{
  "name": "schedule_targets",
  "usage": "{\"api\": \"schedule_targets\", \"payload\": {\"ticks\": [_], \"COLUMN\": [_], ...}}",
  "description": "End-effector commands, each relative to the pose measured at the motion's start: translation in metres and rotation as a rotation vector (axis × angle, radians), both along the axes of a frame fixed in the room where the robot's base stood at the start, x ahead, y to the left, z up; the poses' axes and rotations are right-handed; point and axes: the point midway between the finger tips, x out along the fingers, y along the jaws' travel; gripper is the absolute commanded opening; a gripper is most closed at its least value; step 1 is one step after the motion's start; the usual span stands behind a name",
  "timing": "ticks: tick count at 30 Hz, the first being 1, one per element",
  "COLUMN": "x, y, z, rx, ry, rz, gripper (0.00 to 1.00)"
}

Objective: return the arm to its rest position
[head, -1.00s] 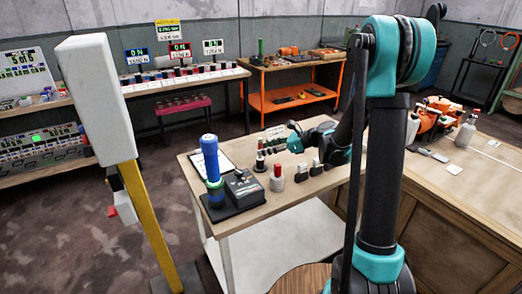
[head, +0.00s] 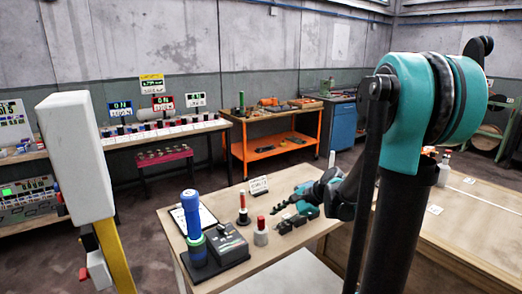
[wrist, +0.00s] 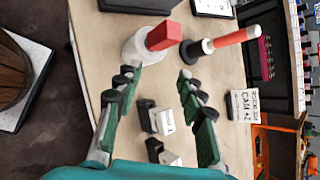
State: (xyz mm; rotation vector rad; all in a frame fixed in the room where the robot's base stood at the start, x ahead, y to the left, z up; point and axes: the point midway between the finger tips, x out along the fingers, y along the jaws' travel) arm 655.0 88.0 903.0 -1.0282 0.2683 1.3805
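My gripper (head: 281,207) is over the right part of the small wooden table (head: 290,255), close above or beside a row of small dark blocks (head: 287,226). In the wrist view my gripper (wrist: 160,82) has its two green-and-black fingers spread apart with nothing held between them. Two blocks with pale metal faces (wrist: 161,121) show below and between the fingers, clear of both. My arm's teal elbow stands high at the right of the head view, and the arm folds down to the table.
Near my gripper stand a red-topped white cylinder (head: 261,232) and a red-tipped post (head: 243,208). A blue cylinder (head: 192,215) stands on a dark base at the table's left. A yellow post (head: 114,258) rises at front left. An orange-framed bench (head: 265,150) stands behind.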

Motion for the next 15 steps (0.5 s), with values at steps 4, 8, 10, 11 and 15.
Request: {"api": "schedule_targets", "payload": {"ticks": [4,8,10,11,15], "x": [-0.048,-0.087,-0.107,-0.115,-0.144], "y": [-0.023,-0.051,-0.068,-0.075,-0.104], "z": [-0.021,-0.039,-0.048,-0.052,-0.065], "rx": [-0.259,-0.497,-0.622,-0.672,-0.868], "ry": [-0.181,-0.324,-0.389,-0.413,-0.495], "rz": [0.194,0.406,0.531,0.584,0.811], "gripper": [0.39,0.39,0.39,0.39,0.39]}}
